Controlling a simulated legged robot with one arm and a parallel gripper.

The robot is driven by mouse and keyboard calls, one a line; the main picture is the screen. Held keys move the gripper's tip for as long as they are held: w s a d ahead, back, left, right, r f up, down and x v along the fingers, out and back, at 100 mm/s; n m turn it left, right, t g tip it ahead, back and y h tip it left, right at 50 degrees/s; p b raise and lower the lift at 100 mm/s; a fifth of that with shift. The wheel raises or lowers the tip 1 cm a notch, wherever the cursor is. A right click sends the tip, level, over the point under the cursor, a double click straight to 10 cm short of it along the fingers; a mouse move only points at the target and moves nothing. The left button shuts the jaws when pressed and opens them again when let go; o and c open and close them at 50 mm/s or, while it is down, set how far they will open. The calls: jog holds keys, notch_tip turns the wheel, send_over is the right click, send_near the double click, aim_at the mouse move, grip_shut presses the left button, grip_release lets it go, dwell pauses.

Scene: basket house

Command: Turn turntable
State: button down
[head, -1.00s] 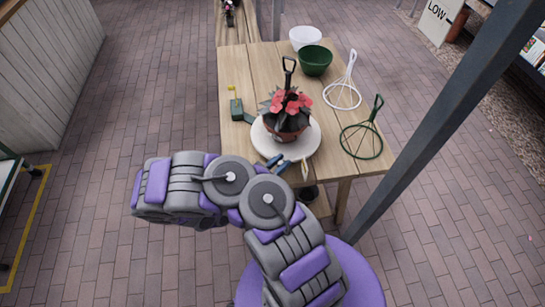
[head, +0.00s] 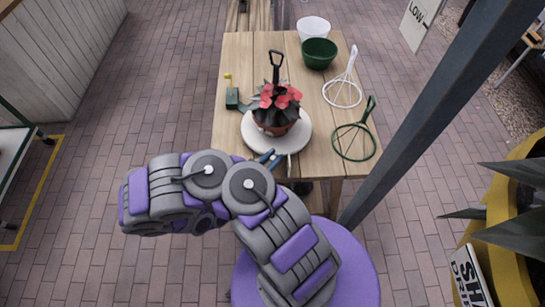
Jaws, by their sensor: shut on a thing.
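The white round turntable (head: 303,136) lies near the front of the wooden table. A terracotta pot with a red-flowered plant (head: 276,105) stands upright on it. A black handle (head: 275,65) rises just behind the flowers; its lower end is hidden. Blue-handled tools (head: 268,157) lie at the table's front edge, partly hidden behind my arm. My grey and purple arm is folded in front of the table, apart from the turntable as far as I can see. My gripper cannot be made out; the arm links hide it.
A dark post (head: 440,120) rises at right. A yellow planter (head: 515,210) stands lower right.

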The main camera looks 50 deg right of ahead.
jog(key=c, duration=1)
grip_release()
jog(key=a+p, duration=0.1)
jog(key=a, duration=0.4)
jog(key=a+p, duration=0.2)
jog(key=a, duration=0.4)
jog(key=s+a+p, duration=0.1)
jog(key=a, duration=0.5)
jog(key=shift+a, duration=0.2)
jog(key=shift+f, duration=0.1)
